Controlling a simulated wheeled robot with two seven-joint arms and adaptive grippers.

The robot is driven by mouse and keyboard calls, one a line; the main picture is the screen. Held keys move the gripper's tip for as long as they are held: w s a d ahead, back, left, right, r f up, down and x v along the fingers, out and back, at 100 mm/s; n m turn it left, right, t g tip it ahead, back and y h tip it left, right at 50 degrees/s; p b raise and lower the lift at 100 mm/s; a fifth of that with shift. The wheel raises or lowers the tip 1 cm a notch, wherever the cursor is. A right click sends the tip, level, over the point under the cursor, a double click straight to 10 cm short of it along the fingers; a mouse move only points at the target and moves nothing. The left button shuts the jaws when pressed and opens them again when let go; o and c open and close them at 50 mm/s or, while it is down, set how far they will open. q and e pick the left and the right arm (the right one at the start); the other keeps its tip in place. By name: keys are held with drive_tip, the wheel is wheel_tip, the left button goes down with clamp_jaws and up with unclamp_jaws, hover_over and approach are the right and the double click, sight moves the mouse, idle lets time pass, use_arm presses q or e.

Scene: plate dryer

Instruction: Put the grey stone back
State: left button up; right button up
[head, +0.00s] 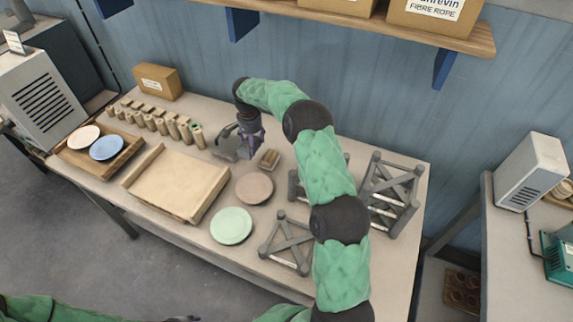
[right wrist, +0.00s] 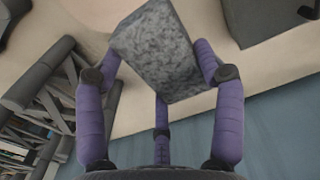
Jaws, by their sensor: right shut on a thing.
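The grey stone (right wrist: 160,48), a speckled block, sits between the purple fingers of my right gripper (right wrist: 162,78) in the right wrist view. The fingers are shut on it. In the head view my right gripper (head: 240,137) is over the back middle of the table (head: 330,278), near a dark grey block (head: 228,150); I cannot clearly pick out the stone there. Only a dark tip of my left gripper (head: 183,319) shows at the bottom edge, and its fingers cannot be made out.
Several small wooden cylinders (head: 172,127) stand left of my right gripper. A wooden board (head: 175,184), a brown plate (head: 254,187), a green plate (head: 231,226) and a small brush-like block (head: 269,158) lie nearby. Grey racks (head: 390,192) stand to the right. A shelf (head: 370,27) hangs above.

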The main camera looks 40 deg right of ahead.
drive_tip(key=s+d+f, duration=0.2)
drive_tip(key=d+f, duration=0.1)
drive_tip(key=s+d+f+b, duration=0.1)
drive_tip(key=s+d+f, duration=0.1)
drive_tip(key=d, duration=0.2)
drive_tip(key=s+d+f, duration=0.2)
drive_tip(key=d+f, duration=0.1)
drive_tip(key=shift+d+f+b, duration=0.3)
drive_tip(key=shift+f+b, duration=0.05)
drive_tip(key=f, duration=0.3)
drive_tip(key=shift+s+d+f+b, duration=0.25)
drive_tip(key=shift+s+d+b, duration=0.1)
drive_tip(key=shift+w+f, duration=0.1)
drive_tip(key=shift+f, duration=0.1)
drive_tip(key=shift+f, duration=0.15)
drive_tip(key=o, duration=0.7)
drive_tip(key=shift+o, duration=0.2)
